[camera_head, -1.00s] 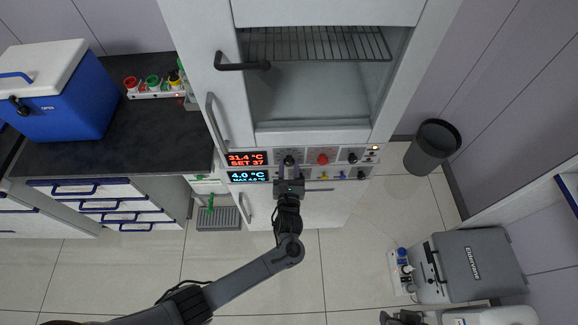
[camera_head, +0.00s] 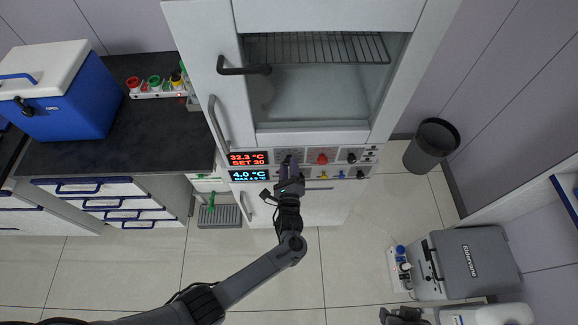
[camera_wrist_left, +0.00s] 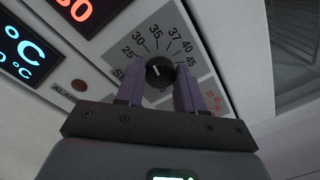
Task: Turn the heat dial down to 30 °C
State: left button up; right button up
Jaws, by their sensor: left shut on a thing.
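The black heat dial (camera_wrist_left: 158,71) sits on a grey scale plate marked 25, 30, 35, 37, 40 and 45 in the left wrist view. My left gripper (camera_wrist_left: 160,95) is shut on the dial, one purple finger on each side. In the head view my left gripper (camera_head: 289,165) is at the control panel and hides the dial. The red display (camera_head: 248,159) reads 32.3 °C and SET 30. The blue display (camera_head: 249,175) below it reads 4.0 °C. Part of my right gripper (camera_head: 402,315) shows at the bottom edge; its jaws are unclear.
A red button (camera_head: 323,158) and other knobs are right of the dial. The cabinet's door handle (camera_head: 243,66) is above. A blue cool box (camera_head: 65,95) stands on the counter at left. A dark bin (camera_head: 431,145) stands on the floor at right.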

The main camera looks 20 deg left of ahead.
pick_arm(q)
jog(key=shift+n, duration=1)
jog(key=o, duration=1)
jog(key=shift+o, duration=0.2)
jog(key=p+v, duration=0.1)
jog(key=v, duration=0.9)
jog(key=shift+s+d, duration=0.2)
jog(key=shift+s, duration=0.15)
jog(key=shift+f, duration=0.1)
